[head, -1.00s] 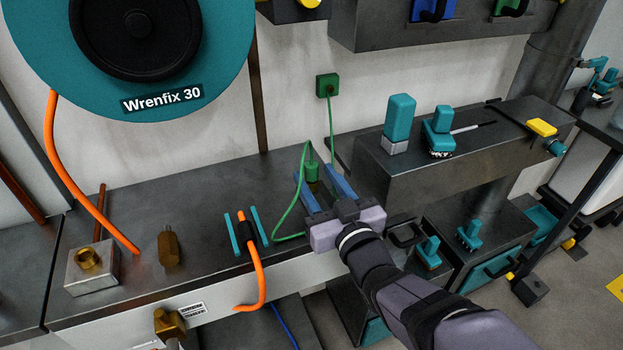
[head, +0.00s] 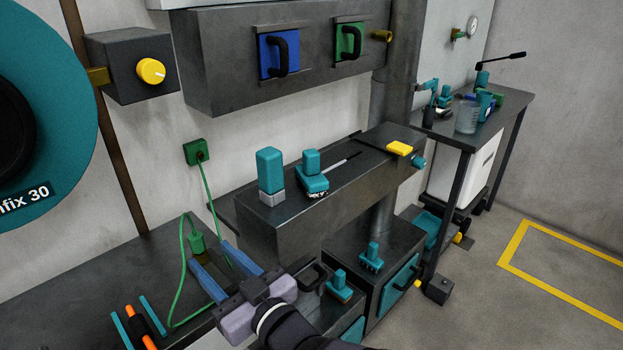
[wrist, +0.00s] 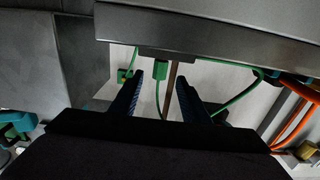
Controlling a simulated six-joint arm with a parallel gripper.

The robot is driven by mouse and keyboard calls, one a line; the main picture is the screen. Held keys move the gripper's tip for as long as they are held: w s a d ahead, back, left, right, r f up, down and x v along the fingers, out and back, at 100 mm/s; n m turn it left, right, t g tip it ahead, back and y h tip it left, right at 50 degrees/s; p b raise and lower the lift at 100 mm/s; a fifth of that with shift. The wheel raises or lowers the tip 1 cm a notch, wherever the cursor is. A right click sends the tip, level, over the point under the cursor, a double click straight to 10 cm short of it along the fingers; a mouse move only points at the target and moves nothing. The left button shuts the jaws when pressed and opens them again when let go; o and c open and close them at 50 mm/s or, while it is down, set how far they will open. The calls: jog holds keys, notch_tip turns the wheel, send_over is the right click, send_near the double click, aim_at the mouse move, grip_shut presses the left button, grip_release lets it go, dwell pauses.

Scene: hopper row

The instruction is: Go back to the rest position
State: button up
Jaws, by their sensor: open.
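My gripper (head: 211,254) is open and empty, low over the bench, with its two blue fingers apart. A green plug (head: 197,242) with a green cable stands just beyond the fingertips in the head view. In the wrist view the plug (wrist: 160,88) shows between the two fingers (wrist: 160,78), with a visible gap on each side. I cannot tell how far beyond the tips it is. A green wall socket (head: 196,152) has another green cable hanging down from it. No rest position is marked in view.
A dark raised ledge (head: 330,205) with teal tools stands right of my gripper. The floor at right is open.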

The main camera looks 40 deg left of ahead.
jog(key=w+d+r+m+t+h+p, duration=0.1)
jog(key=w+d+r+t+p, duration=0.1)
jog(key=w+d+r+p, duration=0.4)
jog(key=w+d+r+m+t+h+p, duration=0.1)
jog(key=w+d+r+m+t+p, duration=0.2)
jog(key=w+p, duration=0.6)
jog(key=w+d+f+m+t+h+p, duration=0.1)
jog(key=w+d+m+t+h+p, duration=0.15)
jog(key=w+d+h, duration=0.6)
jog(key=w+d+f+m+t+h+p, duration=0.1)
jog(key=w+d+m+p, duration=0.35)
jog(key=d, duration=0.85)
jog(key=w+d+f+m+g+h, duration=0.1)
jog(key=d+g+h, duration=0.15)
jog(key=d, duration=0.95)
jog(key=s+d+r+m+g+h+p, duration=0.1)
jog(key=s+d+m+g+h+p, duration=0.3)
jog(key=s+d, duration=1.2)
jog(key=shift+s+d+r+m+g+p, duration=0.35)
jog(key=shift+d+m+g+p, duration=0.6)
jog(key=shift+p, duration=0.25)
